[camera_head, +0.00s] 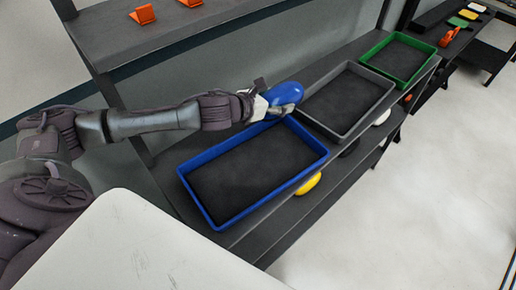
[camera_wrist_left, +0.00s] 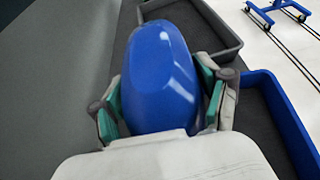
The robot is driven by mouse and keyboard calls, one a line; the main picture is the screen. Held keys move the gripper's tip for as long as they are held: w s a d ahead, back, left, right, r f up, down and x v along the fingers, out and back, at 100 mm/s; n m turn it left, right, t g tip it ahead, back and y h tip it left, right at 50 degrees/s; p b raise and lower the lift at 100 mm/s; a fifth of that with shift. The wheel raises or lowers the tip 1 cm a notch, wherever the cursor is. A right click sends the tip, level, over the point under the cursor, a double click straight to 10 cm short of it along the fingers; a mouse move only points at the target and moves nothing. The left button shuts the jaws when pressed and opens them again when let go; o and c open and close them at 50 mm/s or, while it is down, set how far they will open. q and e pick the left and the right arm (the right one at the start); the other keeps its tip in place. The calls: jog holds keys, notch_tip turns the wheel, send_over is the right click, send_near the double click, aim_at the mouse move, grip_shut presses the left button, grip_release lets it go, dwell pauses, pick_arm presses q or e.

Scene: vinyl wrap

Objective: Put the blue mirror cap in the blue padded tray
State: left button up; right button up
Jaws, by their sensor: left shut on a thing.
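The blue mirror cap (camera_head: 284,93) is a glossy, rounded shell. In the left wrist view the cap (camera_wrist_left: 160,75) sits between the two green-padded fingers of the left gripper (camera_wrist_left: 162,100). The blue padded tray (camera_head: 222,223) has a blue rim and an empty dark padded floor, and stands on the shelf. Part of its rim shows at the right of the left wrist view (camera_wrist_left: 283,108). My right gripper is not in view.
A grey tray (camera_head: 344,135) and a green tray (camera_head: 432,54) stand farther along the same shelf, both empty. A yellow cap (camera_head: 309,184) and white ones lie on the lower shelf. Orange holders (camera_head: 143,14) sit on the upper shelf.

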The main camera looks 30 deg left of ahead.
pick_arm(q)
send_over(260, 164)
notch_tip(260, 164, down, 6)
jog(key=shift+f+p, duration=0.25)
jog(key=shift+p, duration=0.1)
notch_tip(260, 164, down, 3)
jog(key=shift+f, duration=0.5)
jog(key=shift+f, duration=0.15)
jog(key=o, duration=1.2)
jog(key=shift+o, duration=0.2)
